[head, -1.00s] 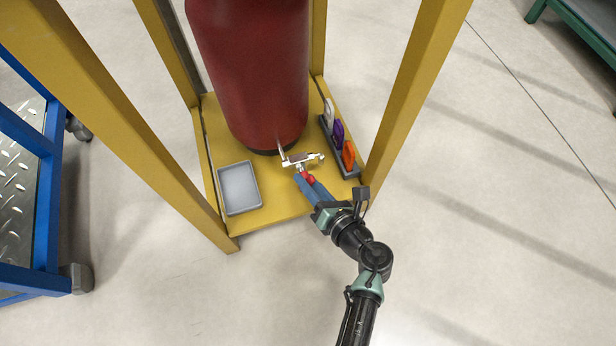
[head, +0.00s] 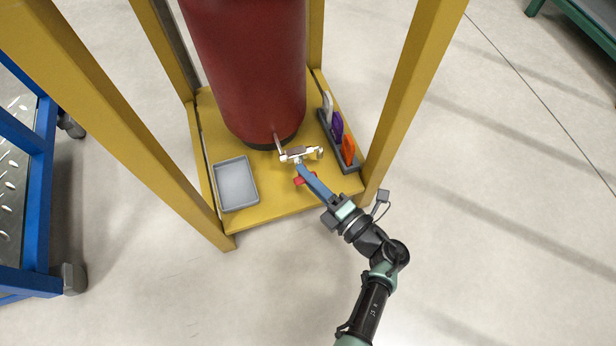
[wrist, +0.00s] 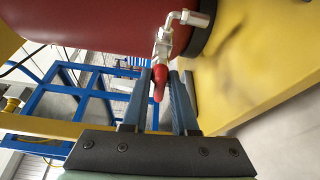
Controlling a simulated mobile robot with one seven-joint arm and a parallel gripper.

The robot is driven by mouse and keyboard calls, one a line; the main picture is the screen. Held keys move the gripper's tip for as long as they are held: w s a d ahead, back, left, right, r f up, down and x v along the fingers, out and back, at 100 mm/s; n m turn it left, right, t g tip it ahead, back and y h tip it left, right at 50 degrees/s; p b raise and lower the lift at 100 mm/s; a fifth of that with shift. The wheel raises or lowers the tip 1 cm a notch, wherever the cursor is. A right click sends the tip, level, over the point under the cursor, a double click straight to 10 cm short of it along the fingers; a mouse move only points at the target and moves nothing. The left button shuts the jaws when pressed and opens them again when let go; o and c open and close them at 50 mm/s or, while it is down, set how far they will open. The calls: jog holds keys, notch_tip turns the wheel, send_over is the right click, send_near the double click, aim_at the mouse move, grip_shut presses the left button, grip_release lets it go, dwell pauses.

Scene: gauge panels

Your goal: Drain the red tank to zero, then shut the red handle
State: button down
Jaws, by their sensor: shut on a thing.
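The red tank (head: 245,70) stands upright on a yellow platform inside a yellow frame. A silver metal valve (head: 297,154) sits at its foot; it also shows in the wrist view (wrist: 164,45). The red handle (head: 304,181) hangs off the valve. In the wrist view, the red handle (wrist: 159,83) lies between the blue fingers of my gripper (wrist: 167,78). In the head view, my gripper (head: 302,172) reaches in from the lower right and is shut on the handle, which it partly hides. No gauge or level reading shows.
A grey tray (head: 222,207) lies on the platform left of the valve. A dark rack (head: 352,167) with white, purple and orange pieces stands to the right. Yellow posts (head: 405,110) flank the opening. A blue cart (head: 40,200) stands at left.

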jog(key=shift+f+m, duration=0.1)
jog(key=shift+m, duration=0.4)
jog(key=shift+a, duration=0.1)
jog(key=c, duration=0.9)
grip_release()
jog(key=shift+s+d, duration=0.15)
jog(key=shift+d, duration=0.05)
jog(key=p+v, duration=0.1)
jog(key=v, duration=0.5)
jog(key=p+v, duration=0.1)
jog(key=v, duration=0.5)
jog(key=shift+s+d+f, duration=0.15)
jog(key=shift+s+f, duration=0.05)
jog(key=shift+s, duration=0.05)
